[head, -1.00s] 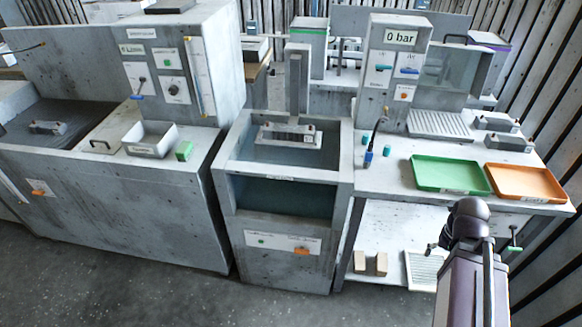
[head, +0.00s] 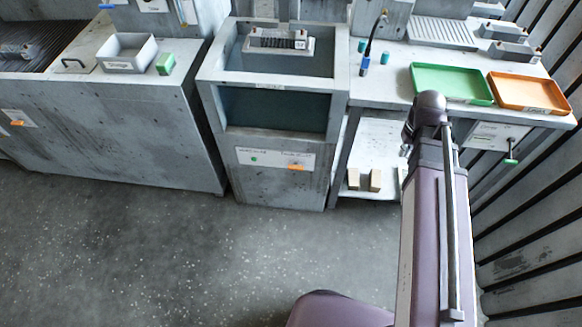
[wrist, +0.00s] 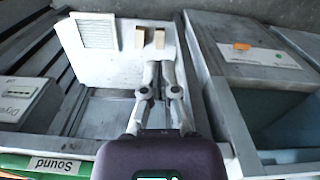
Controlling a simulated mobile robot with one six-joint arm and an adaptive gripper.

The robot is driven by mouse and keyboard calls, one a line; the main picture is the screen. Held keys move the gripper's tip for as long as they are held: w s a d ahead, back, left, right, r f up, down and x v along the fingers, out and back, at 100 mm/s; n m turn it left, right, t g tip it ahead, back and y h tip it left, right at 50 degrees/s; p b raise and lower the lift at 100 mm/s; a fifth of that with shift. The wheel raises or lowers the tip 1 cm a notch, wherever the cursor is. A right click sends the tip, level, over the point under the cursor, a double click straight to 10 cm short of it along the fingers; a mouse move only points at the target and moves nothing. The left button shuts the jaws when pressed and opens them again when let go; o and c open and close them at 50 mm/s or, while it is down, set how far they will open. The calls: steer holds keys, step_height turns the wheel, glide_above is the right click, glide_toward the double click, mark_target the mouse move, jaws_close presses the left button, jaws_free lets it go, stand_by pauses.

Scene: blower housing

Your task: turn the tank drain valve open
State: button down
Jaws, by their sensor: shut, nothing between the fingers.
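The tank (head: 215,85) is a grey open-topped box in the middle of the head view. Its front has a white label plate with a small orange handle (head: 297,167), which looks like the drain valve, and a green spot. The lettering is too small to read. The orange handle also shows in the wrist view (wrist: 241,46), at upper right. My gripper (wrist: 157,68) is shut and empty, with its fingers toward the lower shelf, to the left of the handle in the wrist view. In the head view my arm mostly hides it.
A bench right of the tank holds a green tray (head: 440,84) and an orange tray (head: 530,93). Two tan blocks (head: 364,179) stand on its lower shelf. A green-handled lever (head: 511,160) hangs at its right end. The floor before the tank is clear.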

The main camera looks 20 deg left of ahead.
steer(key=w+a+f+n+b, duration=0.35)
steer(key=a+f+b, duration=0.2)
steer(key=a, duration=0.35)
steer(key=w+a+f+n+b, duration=0.2)
steer(key=a+f+n+b, duration=0.35)
steer(key=a, duration=0.45)
steer(key=n+b, duration=0.7)
steer(key=b, duration=0.1)
glide_above(291, 168)
step_height(291, 168, down, 10)
steer(key=shift+r, duration=0.2)
steer(key=shift+f, duration=0.15)
step_height(291, 168, down, 14)
steer(key=b, duration=1.4)
